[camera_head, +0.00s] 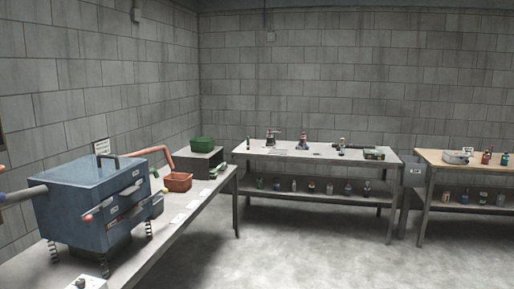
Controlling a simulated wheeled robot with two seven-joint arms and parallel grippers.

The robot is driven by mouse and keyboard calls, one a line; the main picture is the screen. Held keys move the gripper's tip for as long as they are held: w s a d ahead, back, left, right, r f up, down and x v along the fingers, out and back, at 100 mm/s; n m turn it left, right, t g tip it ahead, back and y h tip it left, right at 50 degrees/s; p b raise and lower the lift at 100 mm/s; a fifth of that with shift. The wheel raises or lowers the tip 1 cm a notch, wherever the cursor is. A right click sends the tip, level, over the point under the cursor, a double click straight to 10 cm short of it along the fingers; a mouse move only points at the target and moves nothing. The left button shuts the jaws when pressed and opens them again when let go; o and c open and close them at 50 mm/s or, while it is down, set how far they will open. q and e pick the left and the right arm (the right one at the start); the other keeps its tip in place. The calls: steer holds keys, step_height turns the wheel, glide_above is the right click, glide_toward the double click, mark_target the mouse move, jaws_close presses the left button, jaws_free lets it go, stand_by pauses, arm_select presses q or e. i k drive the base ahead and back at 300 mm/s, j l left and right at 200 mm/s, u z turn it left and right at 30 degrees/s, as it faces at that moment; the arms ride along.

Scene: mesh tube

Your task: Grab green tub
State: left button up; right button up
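The green tub (202,144) is small and dark green. It sits on top of a grey open-fronted box (203,161) at the far end of the left table (190,215). Neither of my grippers shows in the head view, so nothing is seen touching the tub.
A blue machine (92,205) with pipes stands on the near part of the left table. An orange pipe (150,151) arches toward a red-brown tub (178,182). A grey bench (318,153) and a wooden bench (480,165) hold small items. The floor (300,250) is clear.

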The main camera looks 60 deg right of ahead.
mark_target(202, 146)
steer(key=z, duration=1.7)
steer(key=i+l+z, duration=0.3)
steer(key=i, duration=0.5)
steer(key=i+z, duration=0.25)
steer(key=i, duration=3.1)
steer(key=i+u, duration=0.2)
steer(key=i, duration=0.25)
steer(key=i+l+u, duration=0.2)
steer(key=i, duration=0.25)
steer(key=i+l+u, duration=0.2)
steer(key=i, duration=0.25)
steer(key=i+l+u, duration=0.2)
steer(key=i, duration=0.25)
steer(key=l, duration=0.1)
